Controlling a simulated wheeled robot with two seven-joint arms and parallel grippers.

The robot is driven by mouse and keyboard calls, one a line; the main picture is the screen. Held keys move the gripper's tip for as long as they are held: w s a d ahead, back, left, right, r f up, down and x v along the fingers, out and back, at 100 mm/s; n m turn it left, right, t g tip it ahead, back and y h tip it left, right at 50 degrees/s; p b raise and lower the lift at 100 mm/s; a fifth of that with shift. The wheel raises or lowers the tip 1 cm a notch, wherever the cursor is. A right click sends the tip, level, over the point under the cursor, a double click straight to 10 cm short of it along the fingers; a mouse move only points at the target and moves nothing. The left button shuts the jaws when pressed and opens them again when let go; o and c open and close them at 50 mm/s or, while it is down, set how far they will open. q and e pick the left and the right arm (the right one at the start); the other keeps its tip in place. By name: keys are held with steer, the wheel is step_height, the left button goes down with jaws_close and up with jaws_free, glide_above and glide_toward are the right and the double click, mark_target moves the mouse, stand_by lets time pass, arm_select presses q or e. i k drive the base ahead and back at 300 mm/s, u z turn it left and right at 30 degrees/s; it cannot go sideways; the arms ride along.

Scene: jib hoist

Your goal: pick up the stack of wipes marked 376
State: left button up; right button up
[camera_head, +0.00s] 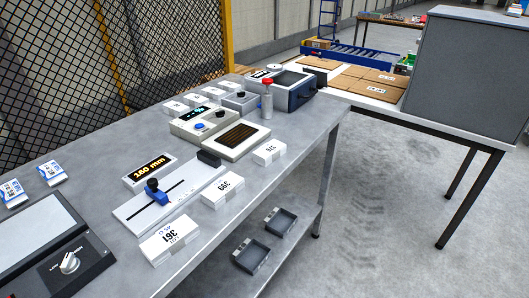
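The stack of wipes marked 376 (269,153) is a small white block lying on the grey metal bench near its right edge. It is apart from a larger white stack (222,190), whose number looks like 399, and from a white stack marked 361 (169,240) nearer to me. The labels read upside down from here. Neither of my grippers is in view.
Beside the 376 stack stand a cream device with a dark slatted top (236,140) and a red-topped bottle (267,100). A slide gauge (165,195) and display reading 180 mm (150,168) lie left. Two dark trays (280,221) sit on the lower shelf (291,243).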

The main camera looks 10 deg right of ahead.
mark_target(267, 154)
steer(key=z, duration=1.9)
steer(key=i, duration=0.9)
steer(key=u, duration=1.7)
